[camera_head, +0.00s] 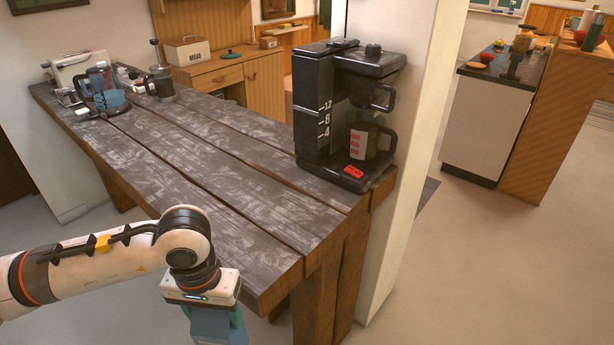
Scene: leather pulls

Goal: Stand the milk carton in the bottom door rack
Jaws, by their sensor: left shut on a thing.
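My left gripper (212,308) points down at the bottom edge of the head view, in front of the near corner of the wooden table. It is shut on a blue-green boxy thing, which I take to be the milk carton (216,328). Only its upper part shows; the rest is cut off by the picture's lower edge, so I cannot tell how it is tilted. The bottom door rack does not show in this view. My right gripper is not in view.
A dark plank table (215,165) fills the middle. A black coffee maker (313,105) with a mug (365,142) stands at its right end, by a white pillar (411,130). A kettle (103,92) stands far left. Floor (500,270) at the right is clear.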

